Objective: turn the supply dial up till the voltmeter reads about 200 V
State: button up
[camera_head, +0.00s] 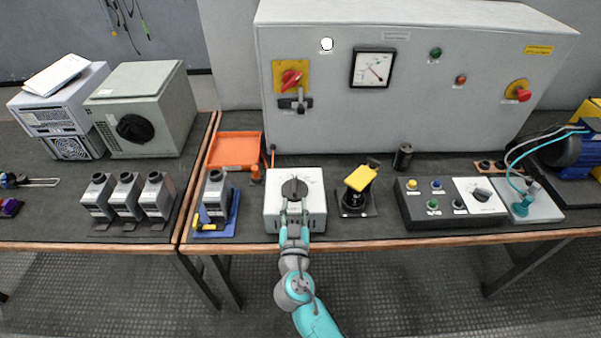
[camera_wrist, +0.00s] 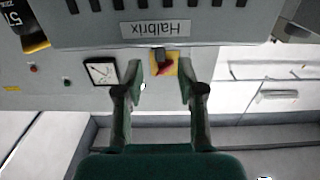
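The white supply box (camera_head: 310,222) stands on the bench, with a black dial (camera_head: 294,188) on its top. Its vented front with an upside-down "Halbrix" label shows in the wrist view (camera_wrist: 235,28). My gripper (camera_head: 293,207) is at the near side of the dial in the head view. In the wrist view my gripper (camera_wrist: 163,84) is open, with a clear gap between its fingers. I cannot tell whether it touches the dial. The voltmeter (camera_head: 373,68) is on the grey cabinet; its needle leans up-left, and its numbers are too small to read.
A black-and-yellow device (camera_head: 357,190) stands close right of the supply box. A blue stand with a grey block (camera_head: 214,197) and an orange tray (camera_head: 235,150) are to the left. The grey cabinet (camera_head: 430,120) stands behind. A control panel (camera_head: 415,215) is farther right.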

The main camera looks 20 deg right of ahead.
aim_at(294, 176)
jog(key=x, duration=0.7)
jog(key=shift+w+d, duration=0.15)
jog(key=shift+w, duration=0.25)
grip_shut()
